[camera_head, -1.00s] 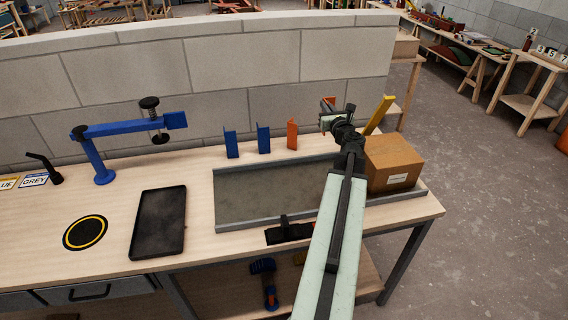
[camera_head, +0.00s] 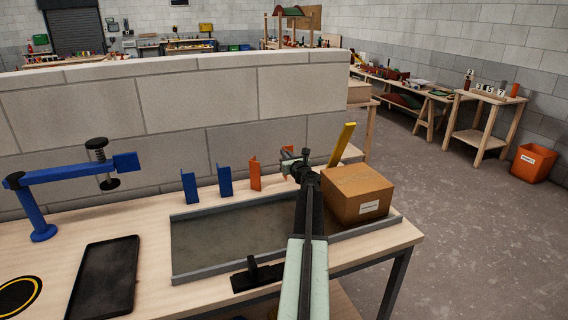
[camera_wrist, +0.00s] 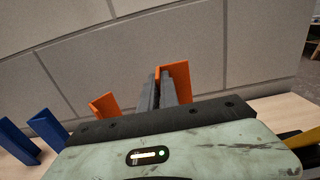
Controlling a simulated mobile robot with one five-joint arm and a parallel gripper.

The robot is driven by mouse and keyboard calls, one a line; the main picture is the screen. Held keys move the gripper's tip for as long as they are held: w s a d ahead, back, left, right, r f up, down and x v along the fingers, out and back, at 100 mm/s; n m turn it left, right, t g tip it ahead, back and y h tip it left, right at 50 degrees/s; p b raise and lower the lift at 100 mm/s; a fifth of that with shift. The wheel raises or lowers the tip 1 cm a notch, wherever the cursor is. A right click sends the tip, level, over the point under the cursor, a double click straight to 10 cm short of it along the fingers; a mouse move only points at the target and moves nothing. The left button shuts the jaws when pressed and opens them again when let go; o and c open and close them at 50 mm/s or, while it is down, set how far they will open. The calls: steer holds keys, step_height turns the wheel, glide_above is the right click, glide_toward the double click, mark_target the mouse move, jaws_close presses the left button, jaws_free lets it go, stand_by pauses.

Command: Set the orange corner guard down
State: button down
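My gripper (camera_wrist: 163,92) is shut on an orange corner guard (camera_wrist: 178,78), whose thin edge shows between the fingers in the wrist view. In the head view my gripper (camera_head: 293,163) is past the far edge of the grey tray, at the back of the bench, and little of the held guard shows. Its lower end is hidden, so I cannot tell whether it touches the bench. A second orange corner guard (camera_head: 254,174) stands upright to the left, apart from my gripper; it also shows in the wrist view (camera_wrist: 103,105).
Two blue corner guards (camera_head: 225,180) (camera_head: 189,187) stand further left in the row. A block wall (camera_head: 170,110) rises behind. The shallow grey tray (camera_head: 225,240) lies in front, with a cardboard box (camera_head: 357,194) and a yellow piece (camera_head: 343,142) on the right.

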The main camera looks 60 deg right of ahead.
steer(key=f+b, duration=0.1)
steer(key=w+d+f+b, duration=0.1)
steer(key=d+f+b, duration=0.1)
steer(key=f+b, duration=0.1)
steer(key=shift+w, duration=0.25)
steer(key=c, duration=1.6)
jaws_free()
steer(key=v, duration=1.2)
steer(key=shift+r, duration=0.15)
